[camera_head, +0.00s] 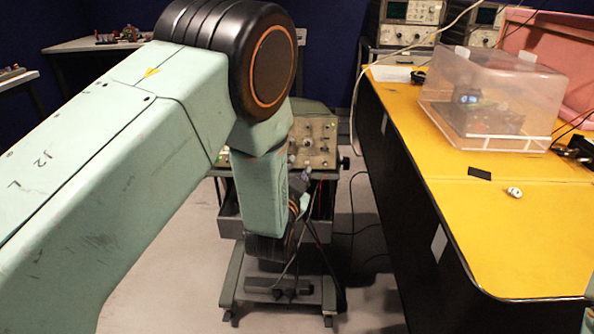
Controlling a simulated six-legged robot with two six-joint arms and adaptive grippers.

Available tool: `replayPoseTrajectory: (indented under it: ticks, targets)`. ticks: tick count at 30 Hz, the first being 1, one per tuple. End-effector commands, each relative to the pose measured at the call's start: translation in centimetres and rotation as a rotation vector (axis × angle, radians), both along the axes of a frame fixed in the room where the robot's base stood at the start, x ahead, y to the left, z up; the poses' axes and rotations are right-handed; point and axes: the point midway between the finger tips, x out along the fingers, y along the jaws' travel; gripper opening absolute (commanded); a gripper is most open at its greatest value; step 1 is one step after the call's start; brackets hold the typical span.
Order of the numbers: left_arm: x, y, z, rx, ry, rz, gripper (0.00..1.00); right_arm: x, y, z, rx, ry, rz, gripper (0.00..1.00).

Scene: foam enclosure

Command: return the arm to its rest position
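My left arm (110,150) comes in from the left, large and pale green. It bends at a black elbow joint with an orange ring (270,65). Its forearm (260,195) hangs straight down to a dark wrist (268,248), in front of a wheeled cart. The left gripper's fingers are mostly hidden by the forearm and wrist, and I cannot make out whether they are open or shut. No held object shows. My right gripper is not in view; only a small pale green piece shows at the bottom right edge.
The wheeled cart (278,299) with an instrument (318,145) stands behind the forearm. A yellow-topped bench (460,215) is at right, with a clear plastic box (495,100) and a small white object (514,192). Grey floor lies between cart and bench, with cables on it.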

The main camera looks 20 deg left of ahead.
Motion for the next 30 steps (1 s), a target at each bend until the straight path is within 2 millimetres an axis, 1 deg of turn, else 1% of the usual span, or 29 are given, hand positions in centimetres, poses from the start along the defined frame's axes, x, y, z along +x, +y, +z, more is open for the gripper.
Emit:
replayPoseTrajectory:
  ticks: [11, 13, 14, 17, 18, 20, 21, 23, 24, 26, 27, 29, 30]
  targets:
    - [0.0, 0.0, -0.1, -0.012, 0.001, 0.001, 0.30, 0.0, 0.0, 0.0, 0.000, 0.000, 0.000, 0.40]
    - [-0.1, -0.1, -0.9, -0.060, 0.032, -0.001, 0.30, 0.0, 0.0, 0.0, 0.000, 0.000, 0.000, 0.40]
    - [-0.5, -0.2, -1.9, -0.090, 0.071, -0.003, 0.30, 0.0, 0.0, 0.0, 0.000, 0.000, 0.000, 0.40]
    - [-3.5, -0.1, -6.5, -0.195, 0.252, 0.001, 0.30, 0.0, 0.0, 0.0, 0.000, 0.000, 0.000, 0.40]
    - [-5.2, 0.2, -8.5, -0.231, 0.331, 0.011, 0.30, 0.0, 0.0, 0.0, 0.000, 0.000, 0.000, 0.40]
    - [-8.0, 0.5, -11.4, -0.283, 0.444, 0.033, 0.30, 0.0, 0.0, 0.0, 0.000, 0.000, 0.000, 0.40]
    - [-9.9, 0.7, -13.2, -0.314, 0.518, 0.052, 0.30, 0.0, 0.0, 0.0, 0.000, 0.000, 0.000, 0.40]
    - [-13.1, 1.1, -15.7, -0.354, 0.625, 0.079, 0.30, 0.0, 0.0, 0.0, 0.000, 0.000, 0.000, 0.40]
    - [-15.3, 1.3, -17.1, -0.380, 0.694, 0.101, 0.30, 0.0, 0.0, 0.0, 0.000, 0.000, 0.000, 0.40]
    - [-18.7, 1.5, -19.1, -0.414, 0.798, 0.134, 0.30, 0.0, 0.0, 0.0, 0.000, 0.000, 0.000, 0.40]
    - [-21.1, 1.7, -20.2, -0.436, 0.864, 0.158, 0.30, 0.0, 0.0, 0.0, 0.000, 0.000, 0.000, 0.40]
    - [-24.8, 1.9, -21.7, -0.466, 0.964, 0.195, 0.30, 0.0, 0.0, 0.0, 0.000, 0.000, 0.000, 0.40]
    - [-27.2, 1.9, -22.5, -0.483, 1.030, 0.221, 0.30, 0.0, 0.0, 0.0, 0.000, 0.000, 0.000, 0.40]
